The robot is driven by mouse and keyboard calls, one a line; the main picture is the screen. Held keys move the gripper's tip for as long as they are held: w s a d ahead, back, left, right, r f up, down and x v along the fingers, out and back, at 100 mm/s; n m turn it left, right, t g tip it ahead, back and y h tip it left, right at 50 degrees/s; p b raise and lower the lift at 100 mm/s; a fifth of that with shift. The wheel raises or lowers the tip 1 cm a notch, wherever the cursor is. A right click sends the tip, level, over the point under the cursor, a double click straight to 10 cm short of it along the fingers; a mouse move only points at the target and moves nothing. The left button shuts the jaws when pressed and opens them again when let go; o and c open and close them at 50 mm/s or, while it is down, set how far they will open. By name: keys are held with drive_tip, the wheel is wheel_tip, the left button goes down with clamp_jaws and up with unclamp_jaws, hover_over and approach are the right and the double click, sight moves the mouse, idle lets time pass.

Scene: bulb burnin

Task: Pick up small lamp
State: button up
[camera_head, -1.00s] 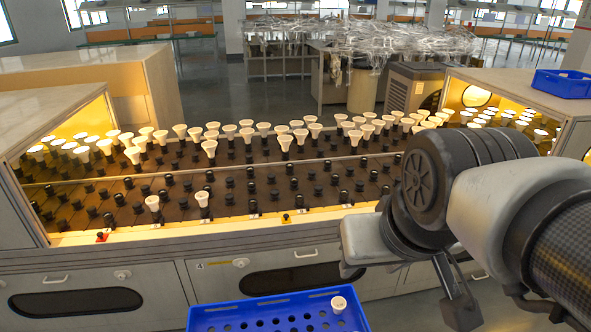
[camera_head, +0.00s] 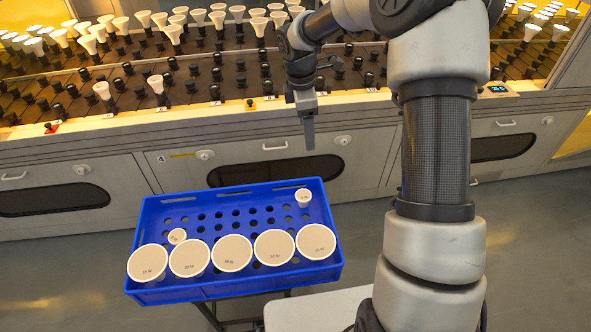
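Two small white lamps stand in the blue crate: one small lamp (camera_head: 303,197) at the right rear and another small lamp (camera_head: 177,236) at the left, behind the large lamps. The blue crate (camera_head: 235,190) has a floor of round holes. My gripper (camera_head: 309,143) hangs above and behind the crate's right rear corner, in front of the rack's cabinet, pointing down. It is apart from both small lamps and no lamp shows in it. It is seen edge-on, so its opening does not show.
Several large round lamps (camera_head: 232,253) fill the crate's front row. Behind is a long rack (camera_head: 130,118) with many black sockets, some holding white lamps. A grey surface (camera_head: 320,308) lies below the crate's right front. My arm crosses the right side.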

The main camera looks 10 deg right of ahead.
drive_tip(key=w+f+n+g+y+b, duration=0.1)
drive_tip(key=w+f+n+b, duration=0.25)
drive_tip(key=f, duration=1.45)
drive_tip(key=b, duration=0.3)
hover_over(302, 195)
wheel_tip(302, 195, down, 11)
drive_tip(key=shift+w+r, duration=0.1)
drive_tip(key=shift+r, duration=0.05)
drive_tip(key=shift+s+f+b, duration=0.2)
drive_tip(key=shift+f+b, duration=0.6)
drive_tip(key=shift+f, duration=2.35)
drive_tip(key=c, duration=1.1)
